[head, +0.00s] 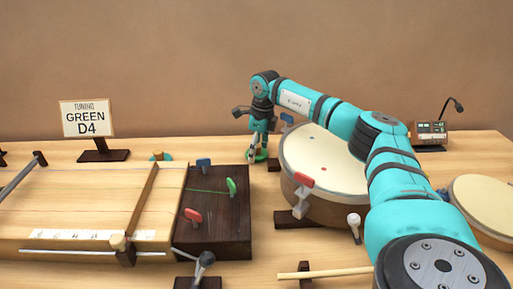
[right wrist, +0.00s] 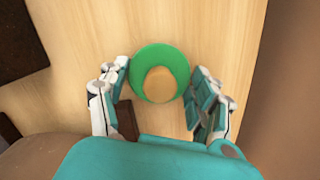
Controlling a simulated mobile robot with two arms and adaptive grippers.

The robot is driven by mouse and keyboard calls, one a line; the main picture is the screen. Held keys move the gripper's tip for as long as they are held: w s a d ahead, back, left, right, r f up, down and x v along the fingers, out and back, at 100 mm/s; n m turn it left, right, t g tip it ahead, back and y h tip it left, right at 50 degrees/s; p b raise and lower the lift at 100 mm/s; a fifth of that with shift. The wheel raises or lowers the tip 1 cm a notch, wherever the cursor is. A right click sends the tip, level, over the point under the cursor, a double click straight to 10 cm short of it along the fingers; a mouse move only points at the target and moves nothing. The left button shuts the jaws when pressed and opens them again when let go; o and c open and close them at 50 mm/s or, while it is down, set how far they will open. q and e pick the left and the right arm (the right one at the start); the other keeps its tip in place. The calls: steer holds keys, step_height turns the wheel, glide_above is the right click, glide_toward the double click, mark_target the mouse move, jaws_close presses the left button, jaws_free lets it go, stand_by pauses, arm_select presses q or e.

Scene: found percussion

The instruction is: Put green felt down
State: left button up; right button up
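The green felt (right wrist: 138,86) is a round green piece with a tan round centre. I cannot tell if the centre is a knob or an opening. In the head view the felt (head: 260,155) is at the table's back, between the dark-ended string board and the large drum. My right gripper (head: 256,152) points down over it. In the right wrist view the fingers of this gripper (right wrist: 160,75) are spread wide, one on each side of the felt. Whether they touch it is unclear. My left gripper is not in view.
The string board (head: 70,215) with coloured pegs fills the left. The large drum (head: 325,175) stands close to the right of the felt, under my right arm. A sign reading "GREEN D4" (head: 87,120) stands at back left. A wooden stick (head: 320,273) lies in front.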

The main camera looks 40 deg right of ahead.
steer(key=o, duration=0.3)
steer(key=shift+r, duration=0.35)
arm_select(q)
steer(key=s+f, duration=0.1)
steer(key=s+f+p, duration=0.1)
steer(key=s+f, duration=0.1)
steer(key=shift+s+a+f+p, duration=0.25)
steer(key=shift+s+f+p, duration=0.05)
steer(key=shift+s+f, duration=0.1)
arm_select(e)
steer(key=r, duration=0.7)
steer(key=s+r, duration=0.1)
steer(key=r, duration=0.3)
steer(key=shift+s+d+r, duration=0.1)
steer(key=shift+d+r, duration=0.15)
steer(key=shift+d, duration=0.1)
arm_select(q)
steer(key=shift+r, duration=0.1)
arm_select(e)
steer(key=shift+r, duration=0.1)
